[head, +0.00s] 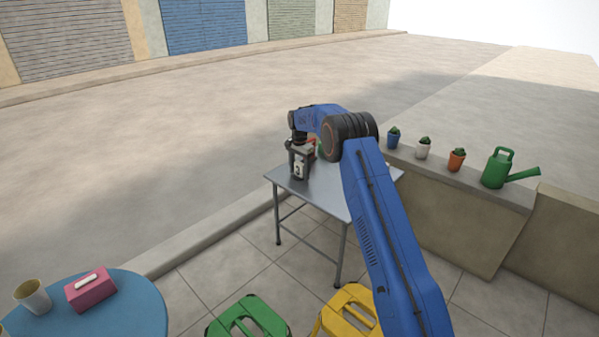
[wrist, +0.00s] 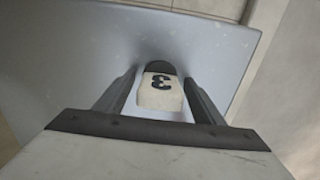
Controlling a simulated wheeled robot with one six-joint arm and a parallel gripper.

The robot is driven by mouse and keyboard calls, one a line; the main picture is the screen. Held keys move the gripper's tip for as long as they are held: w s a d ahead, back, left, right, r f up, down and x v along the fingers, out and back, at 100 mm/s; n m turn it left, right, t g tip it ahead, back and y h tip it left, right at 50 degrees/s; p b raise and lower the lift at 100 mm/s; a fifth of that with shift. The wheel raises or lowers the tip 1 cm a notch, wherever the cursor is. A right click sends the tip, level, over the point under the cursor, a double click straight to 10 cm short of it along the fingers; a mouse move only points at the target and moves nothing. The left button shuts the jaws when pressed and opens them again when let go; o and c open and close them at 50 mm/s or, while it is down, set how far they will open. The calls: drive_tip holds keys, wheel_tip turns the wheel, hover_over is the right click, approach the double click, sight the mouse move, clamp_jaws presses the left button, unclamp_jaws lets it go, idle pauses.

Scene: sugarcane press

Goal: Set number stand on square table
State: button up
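The number stand is a small off-white block with a black "3" and a dark end. In the head view the number stand (head: 300,169) is upright at the left part of the grey metal square table (head: 325,191), and its base appears to be on the top. In the wrist view the number stand (wrist: 160,96) is between my two fingers, with narrow gaps at both sides. My gripper (head: 299,158) points down around the stand; its fingers (wrist: 161,76) are apart and look open. The grey tabletop (wrist: 85,65) lies beyond them.
A low wall on the right holds small potted plants (head: 423,148) and a green watering can (head: 497,168). Green (head: 248,318) and yellow (head: 346,305) stools stand in front. A blue round table (head: 120,315) at lower left holds a pink box (head: 91,291) and a cup (head: 32,297).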

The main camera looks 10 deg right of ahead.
drive_tip(key=shift+r, duration=0.1)
wheel_tip(320, 180, up, 11)
drive_tip(key=shift+r, duration=0.15)
drive_tip(key=shift+s+r, duration=0.1)
drive_tip(key=shift+r, duration=0.5)
drive_tip(key=s+d+r+n+t, duration=0.1)
drive_tip(key=s+d+r+n, duration=0.2)
drive_tip(key=s+r, duration=1.2)
drive_tip(key=s+d+r+n+t, duration=0.1)
drive_tip(key=s+r, duration=0.3)
drive_tip(key=s, duration=0.5)
drive_tip(key=s+d+r+n, duration=0.1)
drive_tip(key=s+r, duration=0.3)
drive_tip(key=s, duration=0.5)
drive_tip(key=s+d+n+t, duration=0.1)
drive_tip(key=s+n, duration=0.2)
drive_tip(key=s, duration=1.7)
drive_tip(key=s+f+n+t, duration=0.1)
drive_tip(key=s+f, duration=0.4)
drive_tip(key=s, duration=0.5)
drive_tip(key=s+f+n, duration=0.1)
drive_tip(key=s+f, duration=0.5)
drive_tip(key=s, duration=0.4)
drive_tip(key=shift+d+f+n+t, duration=0.25)
drive_tip(key=shift+d+n+t, duration=0.15)
drive_tip(key=shift+d, duration=0.05)
